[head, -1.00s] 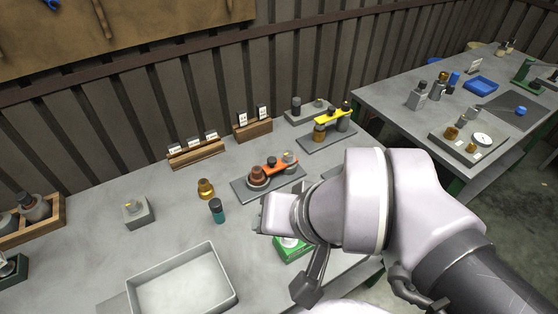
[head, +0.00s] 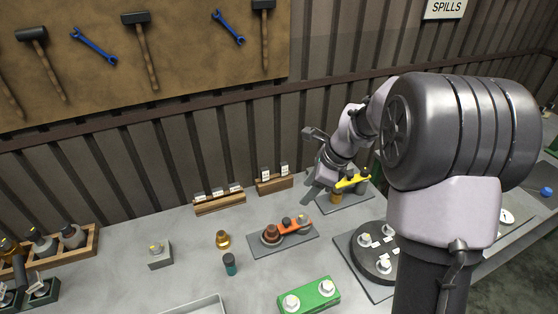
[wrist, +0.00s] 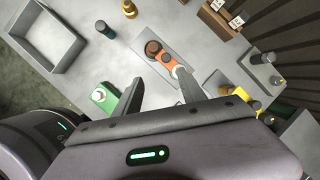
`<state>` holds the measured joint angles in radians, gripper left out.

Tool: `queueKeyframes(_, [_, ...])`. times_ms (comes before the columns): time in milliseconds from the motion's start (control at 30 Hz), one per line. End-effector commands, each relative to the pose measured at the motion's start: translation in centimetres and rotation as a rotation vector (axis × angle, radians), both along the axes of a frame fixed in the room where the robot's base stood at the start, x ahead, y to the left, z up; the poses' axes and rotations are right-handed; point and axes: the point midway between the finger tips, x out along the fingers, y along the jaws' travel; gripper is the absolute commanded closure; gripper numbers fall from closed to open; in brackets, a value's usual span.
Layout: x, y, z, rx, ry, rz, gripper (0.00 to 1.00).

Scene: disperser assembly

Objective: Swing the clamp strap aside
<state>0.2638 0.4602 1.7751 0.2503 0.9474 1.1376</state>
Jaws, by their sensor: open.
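An orange strap (head: 290,226) lies across a grey plate (head: 262,246), between a brown stepped cup (head: 271,234) and a grey post at its right end. The wrist view shows the orange strap (wrist: 168,60) beyond the fingertips, with the brown cup (wrist: 153,47) at its far end. A yellow strap (head: 352,181) sits on a second plate farther back right, over a brass part (head: 336,196). My gripper (head: 312,187) is beside the yellow strap, at its left in the head view. In the wrist view my gripper (wrist: 158,94) is open and empty.
A green block with white hexagonal pieces (head: 308,297) and a dark round fixture (head: 373,260) stand in front. A brass part (head: 222,239) and a teal-banded bottle (head: 230,264) stand left of the orange-strap plate. Wooden card holders (head: 219,204) line the back.

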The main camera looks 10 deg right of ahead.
Motion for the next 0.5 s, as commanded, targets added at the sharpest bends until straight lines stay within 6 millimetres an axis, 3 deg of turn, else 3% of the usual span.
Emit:
queueKeyframes(167, [1.8, -1.4, -2.8, 0.059, 0.074, -0.154, 0.52])
queueKeyframes(267, [2.1, -1.0, -4.2, 0.062, 0.080, -0.162, 0.52])
queueKeyframes(500, [3.2, 0.8, -9.6, 0.061, 0.080, -0.157, 0.52])
